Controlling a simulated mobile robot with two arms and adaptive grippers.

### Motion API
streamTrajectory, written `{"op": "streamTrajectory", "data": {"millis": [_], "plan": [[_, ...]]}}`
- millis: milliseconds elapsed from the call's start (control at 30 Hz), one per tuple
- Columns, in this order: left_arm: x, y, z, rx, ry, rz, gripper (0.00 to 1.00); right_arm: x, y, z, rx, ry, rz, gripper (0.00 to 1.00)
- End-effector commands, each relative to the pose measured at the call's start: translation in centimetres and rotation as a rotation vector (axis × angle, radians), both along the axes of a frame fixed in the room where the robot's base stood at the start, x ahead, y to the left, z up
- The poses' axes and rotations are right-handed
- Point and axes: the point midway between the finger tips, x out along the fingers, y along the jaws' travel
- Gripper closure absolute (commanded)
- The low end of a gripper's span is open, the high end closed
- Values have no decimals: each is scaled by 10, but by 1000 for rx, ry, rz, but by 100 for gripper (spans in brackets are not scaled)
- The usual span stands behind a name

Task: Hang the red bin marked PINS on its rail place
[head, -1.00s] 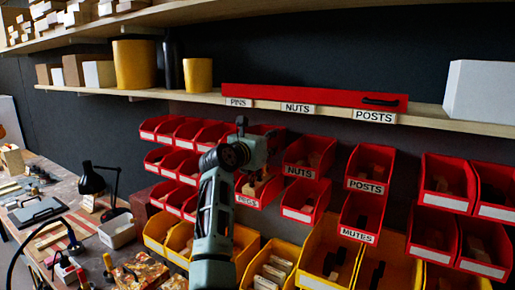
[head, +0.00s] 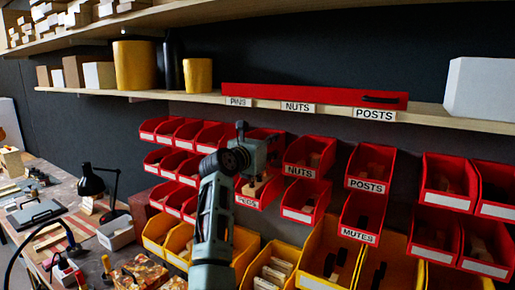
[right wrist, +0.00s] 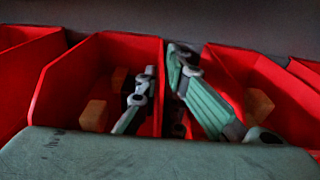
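A red bin (head: 268,134) hangs in the upper row below the shelf's PINS label (head: 238,102), left of the NUTS bin. My right gripper (head: 258,172) is in front of it and hides its front and any marking. In the right wrist view, a red bin (right wrist: 62,98) holding brown blocks fills the left middle. My right gripper (right wrist: 162,80) has one finger inside it and one outside its right wall. The fingertips converge closely on that wall and look shut on it. My left gripper is not in view.
The NUTS bin (head: 310,152) and POSTS bin (head: 370,168) hang close to the right. The PEGS bin (head: 246,200) is directly below my gripper. Yellow bins (head: 275,262) stand lower. The wooden shelf (head: 430,113) juts out above.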

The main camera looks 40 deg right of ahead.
Motion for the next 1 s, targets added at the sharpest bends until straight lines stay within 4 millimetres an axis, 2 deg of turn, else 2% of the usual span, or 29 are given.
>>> {"op": "streamTrajectory", "data": {"millis": [33,200,533,900,1000], "plan": [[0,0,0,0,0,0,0,0,0,0,0,0,0,86],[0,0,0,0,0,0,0,0,0,0,0,0,0,73],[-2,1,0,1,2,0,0,0,4,0,0,0,2,73],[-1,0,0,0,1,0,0,-14,58,3,0,0,3,73],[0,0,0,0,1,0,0,-17,68,4,0,0,2,73]]}}
